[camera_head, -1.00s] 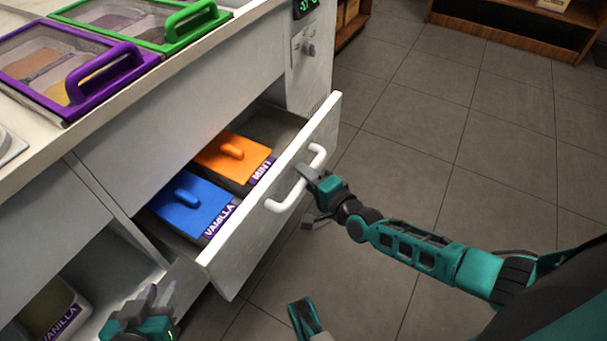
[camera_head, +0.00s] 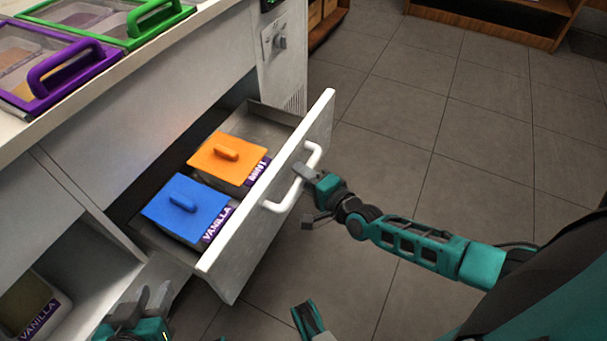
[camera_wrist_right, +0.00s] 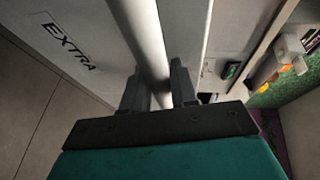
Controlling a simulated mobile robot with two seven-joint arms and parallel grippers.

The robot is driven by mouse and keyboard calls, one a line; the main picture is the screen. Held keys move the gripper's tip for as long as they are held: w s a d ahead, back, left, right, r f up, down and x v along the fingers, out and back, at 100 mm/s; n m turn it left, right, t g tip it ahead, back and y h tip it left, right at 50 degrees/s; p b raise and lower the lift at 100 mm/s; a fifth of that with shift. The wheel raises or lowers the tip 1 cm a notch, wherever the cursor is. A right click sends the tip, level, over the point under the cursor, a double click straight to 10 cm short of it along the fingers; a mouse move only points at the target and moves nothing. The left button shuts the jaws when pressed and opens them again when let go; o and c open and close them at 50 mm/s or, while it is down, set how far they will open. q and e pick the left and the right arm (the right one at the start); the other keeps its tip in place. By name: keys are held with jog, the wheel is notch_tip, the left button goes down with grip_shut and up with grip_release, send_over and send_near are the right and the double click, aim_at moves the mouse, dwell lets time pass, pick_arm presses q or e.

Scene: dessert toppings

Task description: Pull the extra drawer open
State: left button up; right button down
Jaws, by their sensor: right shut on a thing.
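The extra drawer (camera_head: 268,206) stands pulled out of the white counter in the head view; its label EXTRA (camera_wrist_right: 72,46) shows in the right wrist view. Inside it are a tub with a blue lid marked VANILLA (camera_head: 186,207) and a tub with an orange lid marked MINT (camera_head: 228,158). My right gripper (camera_head: 306,172) is shut on the drawer's white handle (camera_head: 282,203). In the right wrist view the handle bar (camera_wrist_right: 145,40) runs between its two fingers. My left gripper (camera_head: 143,304) is at the lower left, in front of the counter, with its fingers apart and nothing visible between them.
An open compartment at the lower left holds another VANILLA tub (camera_head: 32,303). Purple-framed (camera_head: 60,75) and green-framed (camera_head: 115,18) lidded containers sit on the counter top. The tiled floor (camera_head: 420,130) to the right is clear, and a wooden shelf (camera_head: 490,22) stands at the back.

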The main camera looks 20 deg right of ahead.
jog(key=c, duration=1)
grip_release()
pick_arm(q)
jog(key=shift+r, duration=0.1)
pick_arm(e)
jog(key=shift+o, duration=0.2)
jog(key=shift+s, duration=0.1)
jog(key=shift+s+d+r, duration=0.1)
jog(key=shift+s+d, duration=0.05)
jog(key=shift+s, duration=0.2)
pick_arm(q)
jog(key=r+p, duration=0.1)
jog(key=a+p, duration=0.1)
jog(key=p, duration=0.1)
jog(key=shift+s+r, duration=0.2)
jog(key=shift+r, duration=0.2)
pick_arm(e)
jog(key=v, duration=1.2)
